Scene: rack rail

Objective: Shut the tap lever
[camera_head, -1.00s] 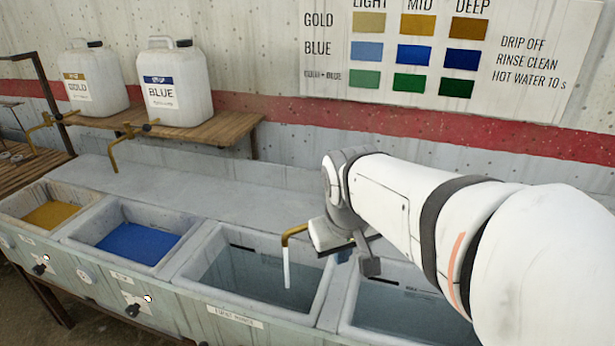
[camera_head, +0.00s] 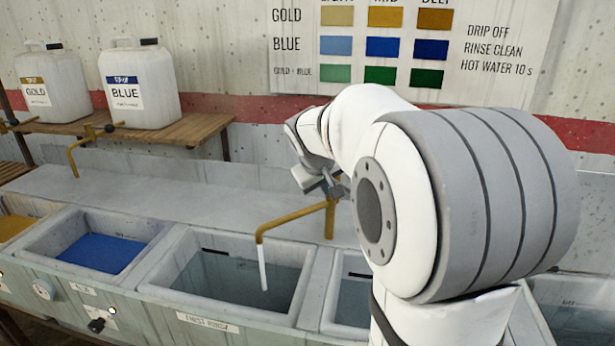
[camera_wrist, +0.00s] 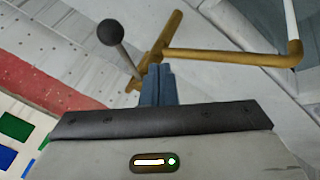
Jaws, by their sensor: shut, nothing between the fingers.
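A brass tap (camera_head: 330,217) stands behind the sinks, its spout reaching left over the first rinse basin (camera_head: 232,270). A white water stream (camera_head: 262,268) runs from the spout. In the wrist view the tap (camera_wrist: 210,54) has a lever (camera_wrist: 111,34), a thin grey rod with a dark ball knob, sticking up and to the left. My gripper (camera_wrist: 158,70) is shut and empty, its blue-grey fingertips beside the tap body and near the lever's base. I cannot tell if they touch. In the head view my gripper (camera_head: 335,187) is at the tap's top; the lever is hidden.
A blue dye basin (camera_head: 105,252) and a gold one are at the left; another basin (camera_head: 355,300) lies partly behind my arm. Two jugs (camera_head: 140,85) stand on a wooden shelf (camera_head: 175,130). A colour chart (camera_head: 400,45) hangs on the wall behind.

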